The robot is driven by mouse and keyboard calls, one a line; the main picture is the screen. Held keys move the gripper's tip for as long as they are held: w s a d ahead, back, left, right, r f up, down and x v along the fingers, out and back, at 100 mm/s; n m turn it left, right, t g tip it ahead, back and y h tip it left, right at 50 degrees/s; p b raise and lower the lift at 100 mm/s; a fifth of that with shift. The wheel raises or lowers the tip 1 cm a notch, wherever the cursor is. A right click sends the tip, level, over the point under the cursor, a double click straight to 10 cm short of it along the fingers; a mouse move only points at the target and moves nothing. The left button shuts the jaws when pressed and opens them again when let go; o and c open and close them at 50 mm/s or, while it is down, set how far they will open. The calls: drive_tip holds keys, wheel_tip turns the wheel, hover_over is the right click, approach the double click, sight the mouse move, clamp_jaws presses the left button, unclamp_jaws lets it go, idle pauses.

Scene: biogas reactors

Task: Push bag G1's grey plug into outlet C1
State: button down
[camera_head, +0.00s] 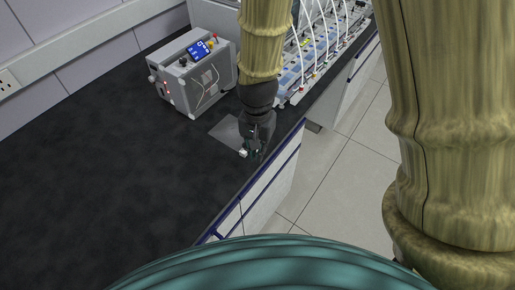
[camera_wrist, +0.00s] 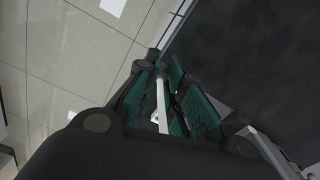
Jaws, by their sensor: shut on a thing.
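My gripper (camera_head: 255,150) is over the dark bench top near its front edge, at the end of my downward-reaching arm. In the wrist view my gripper (camera_wrist: 162,75) is shut on a thin pale grey-white piece (camera_wrist: 160,100) that runs between the green finger pads. I take this piece for the plug or its tube; its tip is hidden between the fingers. A small whitish part (camera_head: 243,153) shows beside the fingers in the head view. Bag G1 cannot be made out for certain. Outlet C1 cannot be told apart among the small fittings at the back.
A grey instrument box (camera_head: 193,75) with a blue screen stands on the bench top (camera_head: 110,170) at the back. A rack with several white curved tubes (camera_head: 318,45) stands to its right. A flat grey plate (camera_head: 226,130) lies by my gripper. The left bench area is clear.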

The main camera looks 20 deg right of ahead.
drive_tip(key=shift+r+p, duration=0.75)
drive_tip(key=shift+r+p, duration=3.4)
drive_tip(key=shift+r, duration=0.25)
drive_tip(key=w+d+p, duration=0.1)
drive_tip(key=w+d, duration=0.4)
drive_tip(key=w, duration=0.5)
drive_tip(key=w+d+p, duration=0.1)
drive_tip(key=w+d, duration=0.5)
drive_tip(key=w, duration=0.4)
drive_tip(key=w+d+p, duration=0.1)
drive_tip(key=w+d, duration=0.4)
drive_tip(key=w, duration=0.5)
drive_tip(key=shift+w+d+p, duration=0.15)
drive_tip(key=shift+d+p, duration=0.15)
drive_tip(key=shift+d, duration=0.05)
drive_tip(key=shift+f, duration=0.2)
